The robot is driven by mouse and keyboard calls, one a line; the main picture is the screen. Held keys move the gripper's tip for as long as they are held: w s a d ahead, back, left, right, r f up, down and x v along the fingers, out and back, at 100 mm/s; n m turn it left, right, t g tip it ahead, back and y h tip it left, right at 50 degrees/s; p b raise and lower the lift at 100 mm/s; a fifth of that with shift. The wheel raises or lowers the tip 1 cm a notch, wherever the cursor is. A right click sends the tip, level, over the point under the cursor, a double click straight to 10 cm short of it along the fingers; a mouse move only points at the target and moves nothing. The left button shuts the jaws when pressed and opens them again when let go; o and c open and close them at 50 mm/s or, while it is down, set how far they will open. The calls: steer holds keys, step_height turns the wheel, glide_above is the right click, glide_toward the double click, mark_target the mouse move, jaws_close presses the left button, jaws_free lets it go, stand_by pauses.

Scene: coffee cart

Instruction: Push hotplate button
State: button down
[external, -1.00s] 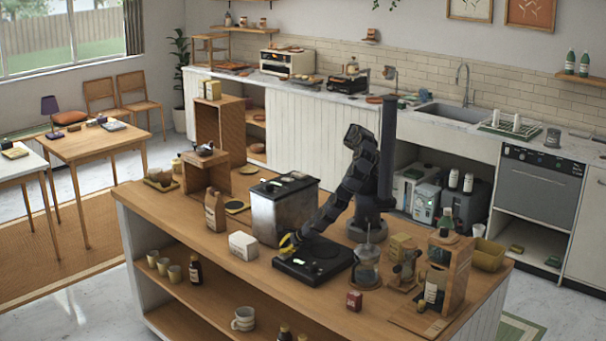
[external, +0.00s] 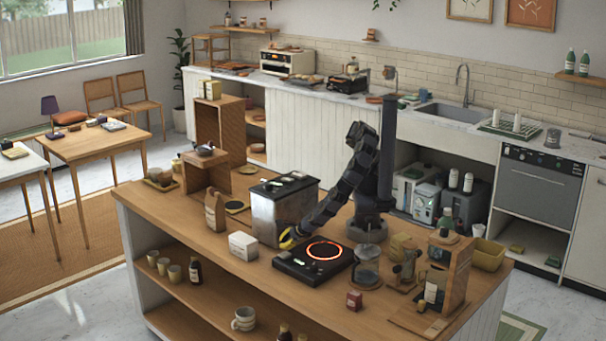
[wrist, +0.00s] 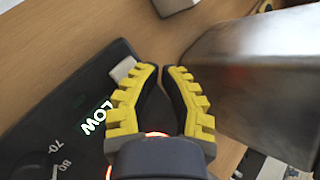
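The black hotplate (external: 305,268) lies flat on the wooden island, its round heating ring (external: 325,251) glowing orange-red. My gripper (external: 290,238) is over the hotplate's back-left edge. In the wrist view the yellow-ridged fingers of my gripper (wrist: 162,69) are drawn nearly together, with nothing between them. The left fingertip is beside the button; I cannot tell whether they touch.
A metal-sided box (external: 283,208) with a dark top stands close behind my gripper; its side (wrist: 262,70) fills the right of the wrist view. A white box (external: 243,245) is left of the hotplate. A glass carafe (external: 367,268) and a small red box (external: 354,300) are to its right.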

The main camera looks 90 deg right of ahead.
mark_target(284, 252)
steer(key=shift+r, duration=2.9)
steer(key=c, duration=1.7)
jaws_free()
